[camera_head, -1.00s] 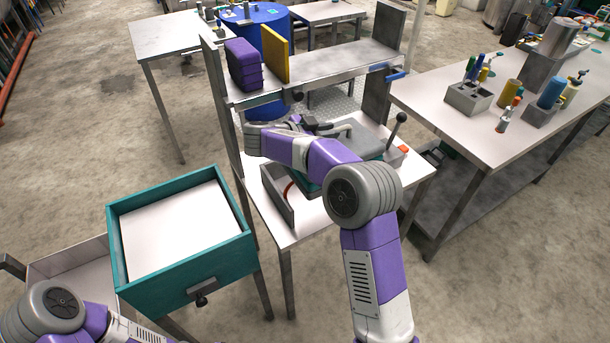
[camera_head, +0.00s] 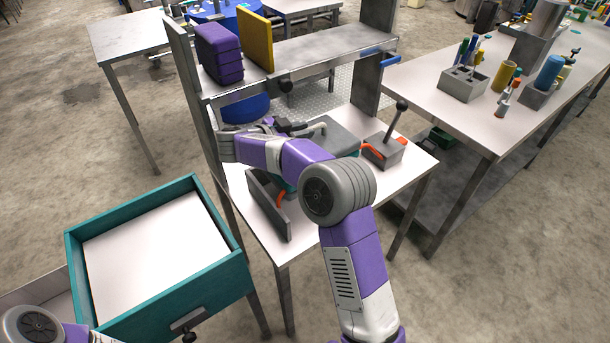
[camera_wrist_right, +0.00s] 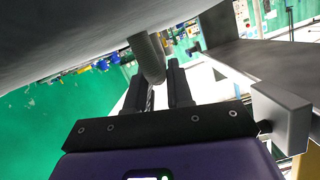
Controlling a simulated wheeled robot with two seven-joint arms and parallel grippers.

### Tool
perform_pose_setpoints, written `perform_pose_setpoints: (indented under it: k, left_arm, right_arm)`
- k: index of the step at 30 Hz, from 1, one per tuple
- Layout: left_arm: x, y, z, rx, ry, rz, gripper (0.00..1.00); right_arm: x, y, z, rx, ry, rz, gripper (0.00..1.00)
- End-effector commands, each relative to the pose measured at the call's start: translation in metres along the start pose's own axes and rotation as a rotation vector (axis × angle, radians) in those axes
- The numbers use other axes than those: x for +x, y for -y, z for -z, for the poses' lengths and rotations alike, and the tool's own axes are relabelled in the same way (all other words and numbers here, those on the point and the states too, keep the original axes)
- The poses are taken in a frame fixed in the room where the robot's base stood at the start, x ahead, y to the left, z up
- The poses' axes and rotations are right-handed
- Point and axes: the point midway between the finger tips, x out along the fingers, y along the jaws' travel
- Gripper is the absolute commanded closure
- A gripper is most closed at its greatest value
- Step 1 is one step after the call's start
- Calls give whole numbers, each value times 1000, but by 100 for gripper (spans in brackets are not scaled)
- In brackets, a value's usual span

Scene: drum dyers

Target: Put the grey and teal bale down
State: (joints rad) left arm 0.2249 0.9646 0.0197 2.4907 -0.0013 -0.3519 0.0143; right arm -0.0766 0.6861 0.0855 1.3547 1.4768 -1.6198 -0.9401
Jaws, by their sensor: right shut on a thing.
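The bale (camera_head: 342,140) shows in the head view as a grey slab with a light handle (camera_head: 318,128) on top, over the small work table (camera_head: 310,238). A little teal shows below my forearm; the forearm hides much of the bale. My right gripper (camera_head: 296,127) is at the handle. In the right wrist view, its dark fingers (camera_wrist_right: 160,88) are shut on a grey bar (camera_wrist_right: 148,58) below a broad grey surface. I cannot tell whether the bale's underside touches the table. My left gripper is out of view.
A grey upright plate (camera_head: 268,205) stands left of the bale, and a lever box (camera_head: 388,152) stands right. A shelf (camera_head: 325,50) behind carries purple (camera_head: 218,55) and yellow (camera_head: 256,40) blocks. A teal-rimmed drawer table (camera_head: 150,312) stands at the left.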

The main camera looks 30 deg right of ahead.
Motion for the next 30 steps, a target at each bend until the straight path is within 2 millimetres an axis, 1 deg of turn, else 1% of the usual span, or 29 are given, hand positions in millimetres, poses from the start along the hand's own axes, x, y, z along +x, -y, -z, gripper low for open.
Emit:
perform_pose_setpoints:
  k: [2,9,14,17,24,26,30]
  left_arm:
    - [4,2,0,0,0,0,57]
    - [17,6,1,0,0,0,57]
    - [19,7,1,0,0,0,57]
    - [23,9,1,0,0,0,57]
    - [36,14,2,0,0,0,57]
    - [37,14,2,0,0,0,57]
    - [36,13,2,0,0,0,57]
  right_arm:
    - [2,-1,-5,4,-6,1,100]
    - [12,-8,-36,3,-6,0,100]
    - [15,-10,-45,4,-6,1,100]
    - [18,-12,-54,3,-6,1,100]
    - [28,-19,-85,4,-6,1,100]
    - [28,-19,-88,4,-7,1,100]
    - [28,-19,-87,6,-7,2,100]
